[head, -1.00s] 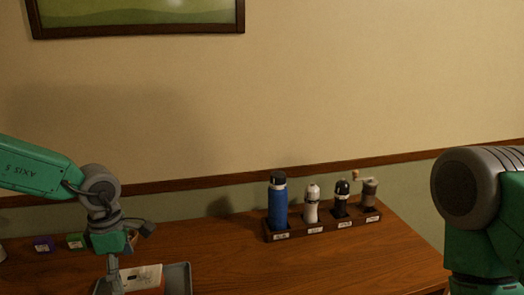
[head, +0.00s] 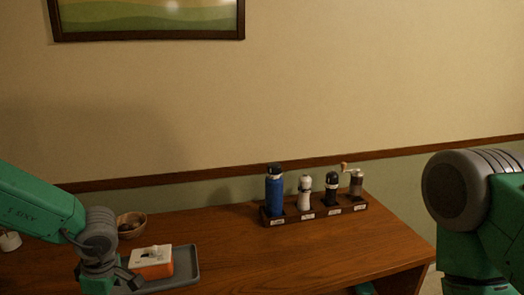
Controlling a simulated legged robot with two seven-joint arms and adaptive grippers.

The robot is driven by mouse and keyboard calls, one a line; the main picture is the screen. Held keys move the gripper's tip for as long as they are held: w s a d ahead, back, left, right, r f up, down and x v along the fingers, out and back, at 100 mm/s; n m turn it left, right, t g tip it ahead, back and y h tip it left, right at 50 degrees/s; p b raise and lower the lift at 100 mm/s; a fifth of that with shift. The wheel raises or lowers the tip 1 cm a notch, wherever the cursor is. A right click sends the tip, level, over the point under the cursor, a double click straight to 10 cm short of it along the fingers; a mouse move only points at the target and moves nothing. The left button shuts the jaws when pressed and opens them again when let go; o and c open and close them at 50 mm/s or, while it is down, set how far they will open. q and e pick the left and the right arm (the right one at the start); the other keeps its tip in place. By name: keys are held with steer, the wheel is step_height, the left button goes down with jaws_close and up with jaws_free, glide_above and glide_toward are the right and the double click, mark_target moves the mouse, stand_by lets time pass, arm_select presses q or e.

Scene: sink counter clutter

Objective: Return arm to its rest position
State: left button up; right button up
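My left arm (head: 40,208) comes in from the left, and its wrist hangs in front of the table's left part. My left gripper (head: 125,281) is low, at the near left side of an orange and white box (head: 151,262). Its fingers are dark and partly cut off by the lower edge, so I cannot tell whether it is open, or whether it touches the box. My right arm (head: 465,195) shows at the right edge, with its gripper out of view.
The box sits on a grey tray (head: 186,268). A brown bowl (head: 131,226) stands behind it. A dark rack (head: 318,212) holds a blue bottle (head: 274,192), a white bottle, a black bottle and a grinder (head: 355,184). The wooden table (head: 270,262) is clear right of the tray.

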arm_select(q)
steer(key=s+a+f+m+t+y, duration=0.2)
steer(key=s+f+m, duration=0.6)
steer(key=s+f, duration=0.15)
steer(key=s+d+f+m+g+h, duration=0.1)
steer(key=s+d+f+m+h, duration=0.1)
steer(key=s+m, duration=0.35)
steer(key=s+d+f+m+h+b, duration=0.1)
steer(key=s+d+f+m, duration=0.1)
steer(key=s, duration=0.6)
steer(key=s+d+f+m+g+h, duration=0.1)
steer(key=s+d+f+m+h, duration=0.15)
steer(key=s, duration=0.45)
step_height(320, 180, down, 9)
steer(key=w+d+m+y+b, duration=0.1)
steer(key=w+b, duration=0.1)
steer(key=b, duration=0.7)
steer(key=shift+r+m, duration=0.2)
steer(key=shift+m, duration=0.1)
arm_select(e)
step_height(320, 180, down, 10)
steer(key=shift+s+a+f, duration=0.15)
steer(key=shift+s+a, duration=0.05)
steer(key=shift+s, duration=0.05)
steer(key=shift+a, duration=0.15)
